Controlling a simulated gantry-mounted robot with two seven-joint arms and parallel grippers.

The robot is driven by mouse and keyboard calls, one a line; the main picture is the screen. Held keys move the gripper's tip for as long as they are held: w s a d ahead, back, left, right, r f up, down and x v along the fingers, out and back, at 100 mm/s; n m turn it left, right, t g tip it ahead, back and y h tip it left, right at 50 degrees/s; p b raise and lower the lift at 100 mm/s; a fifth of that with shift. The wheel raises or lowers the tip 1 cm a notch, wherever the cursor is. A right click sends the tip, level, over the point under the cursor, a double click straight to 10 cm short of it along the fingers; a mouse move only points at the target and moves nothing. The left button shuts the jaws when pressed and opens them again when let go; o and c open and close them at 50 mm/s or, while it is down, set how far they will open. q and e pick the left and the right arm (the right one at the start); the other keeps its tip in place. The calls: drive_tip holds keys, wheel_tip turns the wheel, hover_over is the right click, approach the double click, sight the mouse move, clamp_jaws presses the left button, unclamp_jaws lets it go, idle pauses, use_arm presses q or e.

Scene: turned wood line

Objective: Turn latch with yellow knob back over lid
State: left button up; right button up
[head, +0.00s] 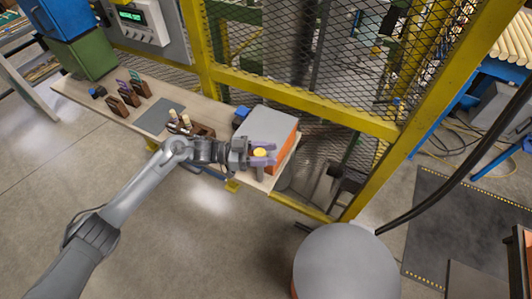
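The box with a grey lid (266,119) and orange sides (285,149) stands at the right end of the narrow wooden bench. The yellow knob (260,152) shows at the box's near left side. My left gripper (263,154) reaches in from the left, with its purplish fingers on either side of the knob. The fingers are apart with the knob between them; whether they press on it is too small to tell. The latch arm under the knob is hidden by the gripper. My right gripper is not in view.
The bench (118,114) also holds a grey mat (155,117), dark wooden holders (129,97) and a small blue item (241,113) near the box. A yellow-framed mesh guard (300,100) runs close behind. A round grey-topped drum (345,262) stands at front right.

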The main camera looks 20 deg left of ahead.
use_arm(q)
drive_tip(key=shift+o, duration=1.2)
drive_tip(key=b+v, duration=0.1)
drive_tip(key=v, duration=0.9)
drive_tip(key=shift+s+a, duration=0.15)
drive_tip(key=shift+a, duration=0.2)
